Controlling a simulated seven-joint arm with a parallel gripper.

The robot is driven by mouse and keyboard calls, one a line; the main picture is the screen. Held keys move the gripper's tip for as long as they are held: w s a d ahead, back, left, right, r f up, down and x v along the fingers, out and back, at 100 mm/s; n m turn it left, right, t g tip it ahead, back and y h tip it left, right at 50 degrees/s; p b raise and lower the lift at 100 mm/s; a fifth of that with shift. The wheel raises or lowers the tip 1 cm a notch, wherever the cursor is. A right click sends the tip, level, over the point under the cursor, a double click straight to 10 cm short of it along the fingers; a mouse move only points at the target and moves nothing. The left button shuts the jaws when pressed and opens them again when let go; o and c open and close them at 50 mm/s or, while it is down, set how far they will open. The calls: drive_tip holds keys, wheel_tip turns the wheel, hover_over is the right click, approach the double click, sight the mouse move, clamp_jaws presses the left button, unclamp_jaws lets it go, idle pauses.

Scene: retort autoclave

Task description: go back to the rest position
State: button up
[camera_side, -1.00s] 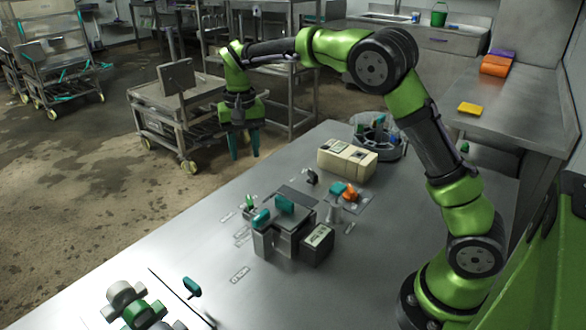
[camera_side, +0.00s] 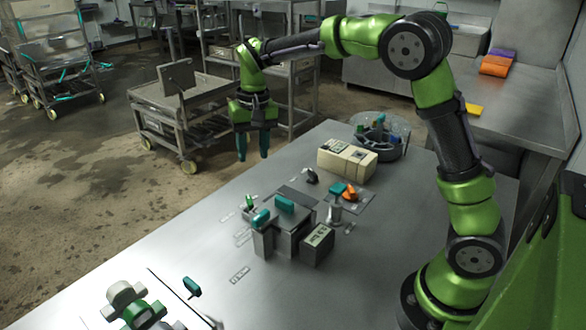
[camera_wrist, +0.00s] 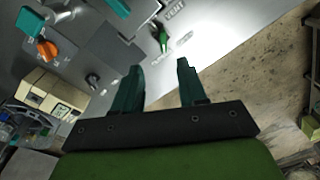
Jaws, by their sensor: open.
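My gripper (camera_side: 253,155) hangs in the air beyond the far left edge of the steel table (camera_side: 190,245) in the side view, its teal fingers pointing down. It is open and empty, and touches nothing. In the wrist view my gripper (camera_wrist: 160,80) shows two teal fingers with a clear gap between them. On the table stands a grey block fixture with teal handles (camera_side: 285,203). An orange knob (camera_side: 350,192) and a small green-handled valve (camera_side: 249,202) are near it; the green handle also shows in the wrist view (camera_wrist: 162,42).
A beige instrument box (camera_side: 346,160) and a round carousel (camera_side: 385,140) stand at the table's back right. A grey and green pipe valve (camera_side: 135,308) is at the front left. A steel cart (camera_side: 185,110) stands on the floor behind my gripper.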

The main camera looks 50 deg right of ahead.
drive_tip(key=s+a+r+n+t, duration=0.1)
drive_tip(key=s+r+t, duration=0.1)
drive_tip(key=s, duration=0.9)
drive_tip(key=s+a+r+n+t+y, duration=0.1)
drive_tip(key=s+r+t, duration=0.2)
drive_tip(key=s, duration=0.9)
drive_tip(key=shift+a+r+t+y, duration=0.15)
drive_tip(key=shift+a+t+y, duration=0.2)
drive_tip(key=shift+t, duration=0.45)
